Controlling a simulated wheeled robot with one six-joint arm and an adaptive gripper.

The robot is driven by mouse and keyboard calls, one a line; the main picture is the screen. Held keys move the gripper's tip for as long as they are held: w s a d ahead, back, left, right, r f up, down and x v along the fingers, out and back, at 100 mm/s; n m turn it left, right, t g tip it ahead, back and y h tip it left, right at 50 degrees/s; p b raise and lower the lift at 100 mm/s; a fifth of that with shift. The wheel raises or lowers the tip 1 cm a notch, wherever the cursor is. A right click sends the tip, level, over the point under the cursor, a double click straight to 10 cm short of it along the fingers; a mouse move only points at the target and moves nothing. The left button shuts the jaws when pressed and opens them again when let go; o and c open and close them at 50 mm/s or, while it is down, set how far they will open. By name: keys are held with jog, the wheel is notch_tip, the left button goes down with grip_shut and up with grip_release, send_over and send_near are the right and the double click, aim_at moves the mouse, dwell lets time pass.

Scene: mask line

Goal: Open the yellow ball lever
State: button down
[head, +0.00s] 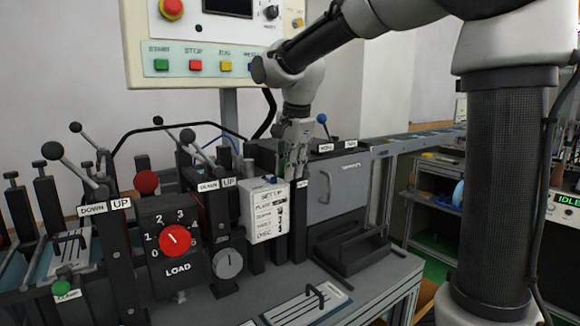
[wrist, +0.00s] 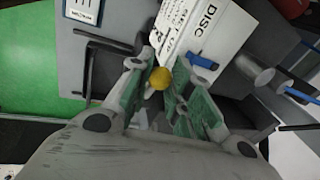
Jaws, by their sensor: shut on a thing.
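The yellow ball (wrist: 159,78) of the lever shows in the wrist view, between the fingertips of my gripper (wrist: 158,84). The green-padded fingers are shut on it. The lever's rod is hidden or too small to make out. In the head view my gripper (head: 292,165) points down at the machine, just right of the white settings card and left of the grey box with a handle. The yellow ball is hidden there by the gripper.
A blue-ball lever (head: 322,119) stands right behind my gripper. A white settings card (head: 264,210) is close on its left. The grey box (head: 337,185) with a handle is on its right. Black-ball levers and a red LOAD dial (head: 175,240) are further left.

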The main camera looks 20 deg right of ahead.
jog(key=shift+s+a+f+h, duration=0.1)
jog(key=shift+a+f+h, duration=0.1)
jog(key=shift+f+h, duration=0.5)
jog(key=shift+r, duration=0.2)
jog(key=c, duration=1.3)
grip_release()
jog(key=shift+o, duration=0.2)
jog(key=v, duration=1.2)
jog(key=shift+s+a, duration=0.25)
jog(key=shift+f+n, duration=0.1)
jog(key=shift+n, duration=0.2)
